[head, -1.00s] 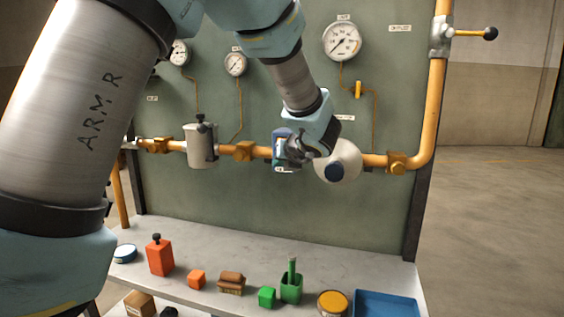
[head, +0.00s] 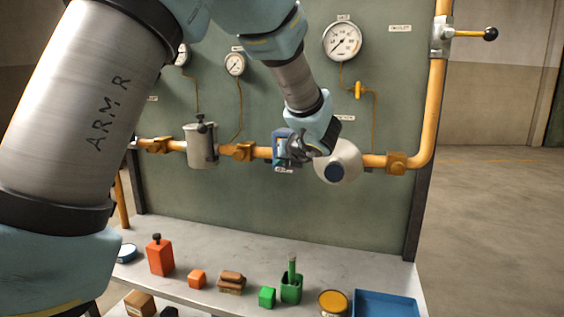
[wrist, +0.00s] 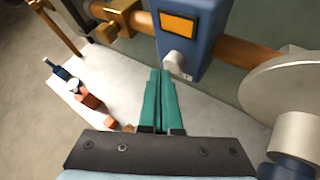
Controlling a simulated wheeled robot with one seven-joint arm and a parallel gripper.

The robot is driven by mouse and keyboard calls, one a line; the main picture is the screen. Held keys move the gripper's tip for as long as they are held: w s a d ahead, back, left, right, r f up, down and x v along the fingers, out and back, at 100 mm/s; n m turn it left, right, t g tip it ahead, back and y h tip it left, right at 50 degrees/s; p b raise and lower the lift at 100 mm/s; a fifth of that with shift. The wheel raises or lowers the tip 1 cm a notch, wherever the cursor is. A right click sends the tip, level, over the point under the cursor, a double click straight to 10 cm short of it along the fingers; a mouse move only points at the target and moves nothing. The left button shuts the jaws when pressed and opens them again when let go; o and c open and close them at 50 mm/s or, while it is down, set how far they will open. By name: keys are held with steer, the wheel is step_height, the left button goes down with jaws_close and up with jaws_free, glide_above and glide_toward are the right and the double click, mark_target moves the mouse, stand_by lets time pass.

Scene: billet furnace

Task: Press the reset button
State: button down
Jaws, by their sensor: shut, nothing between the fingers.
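A blue box (wrist: 200,40) with an orange display sits on the orange pipe in the wrist view. A pale round button or knob (wrist: 178,62) sticks out from its lower front; no label on it can be read. The blue box (head: 279,147) is partly hidden by my gripper in the head view. My gripper (wrist: 160,73) is shut and empty, with its teal fingers side by side. Its tips are right beside the pale knob, just below and left of it in the wrist view. I cannot tell if they touch it.
A large pale round body (head: 345,158) with a dark cap is on the pipe just right of my gripper. A grey cylinder (head: 201,147) is on the pipe to the left. The bench (head: 215,235) below holds several small blocks and a blue tray (head: 388,301).

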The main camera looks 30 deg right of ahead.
steer(key=shift+w+d, duration=0.35)
steer(key=shift+w, duration=0.05)
stand_by(0.7)
stand_by(0.3)
steer(key=shift+s+a, duration=0.65)
steer(key=shift+s, duration=0.05)
steer(key=s+a+b, duration=0.1)
steer(key=s, duration=0.1)
steer(key=s+a, duration=0.1)
steer(key=a, duration=0.1)
steer(key=shift+s+a+b, duration=0.2)
steer(key=shift+s+b, duration=0.15)
steer(key=shift+a, duration=0.1)
stand_by(0.6)
